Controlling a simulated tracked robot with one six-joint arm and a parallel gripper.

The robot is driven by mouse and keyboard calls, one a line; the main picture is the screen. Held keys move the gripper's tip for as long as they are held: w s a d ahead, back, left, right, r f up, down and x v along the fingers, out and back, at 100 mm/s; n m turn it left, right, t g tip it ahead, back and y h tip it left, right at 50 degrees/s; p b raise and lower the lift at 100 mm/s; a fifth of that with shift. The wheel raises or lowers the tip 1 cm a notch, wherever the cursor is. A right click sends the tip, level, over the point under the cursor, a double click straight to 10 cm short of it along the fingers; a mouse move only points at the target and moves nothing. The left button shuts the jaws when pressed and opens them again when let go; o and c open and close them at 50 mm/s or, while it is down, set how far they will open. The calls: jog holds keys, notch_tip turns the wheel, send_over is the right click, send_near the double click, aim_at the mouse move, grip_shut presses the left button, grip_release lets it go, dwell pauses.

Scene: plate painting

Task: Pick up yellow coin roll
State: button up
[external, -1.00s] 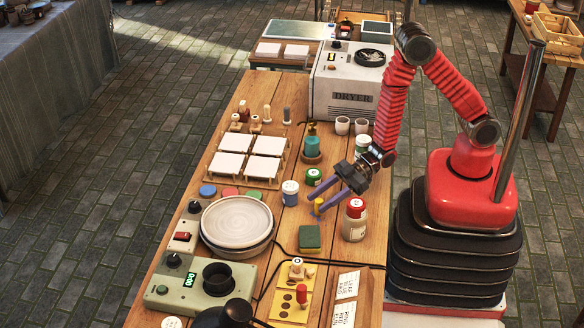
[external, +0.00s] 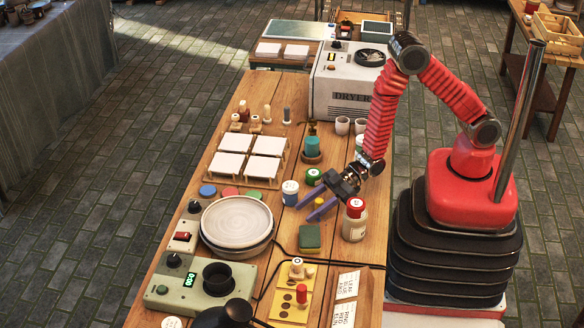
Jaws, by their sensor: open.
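The yellow coin roll (external: 318,203) is a small yellow piece on the wooden table (external: 178,254), between the blue-labelled jar and the red-capped bottle. My gripper (external: 306,213) is open, with its two purple fingers low and pointing down to the left. In the picture the fingers lie on either side of the yellow piece. I cannot tell whether they touch it. Part of it is hidden by the fingers and the gripper body.
A red-capped bottle (external: 354,219) stands close to the right of my gripper. A white jar with a blue label (external: 290,192) and a green-capped jar (external: 314,178) stand close behind. A green sponge block (external: 310,238) lies in front. Stacked plates (external: 237,221) sit to the left.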

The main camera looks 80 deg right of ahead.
jog(key=shift+c, duration=0.3)
grip_shut()
dwell(0.4)
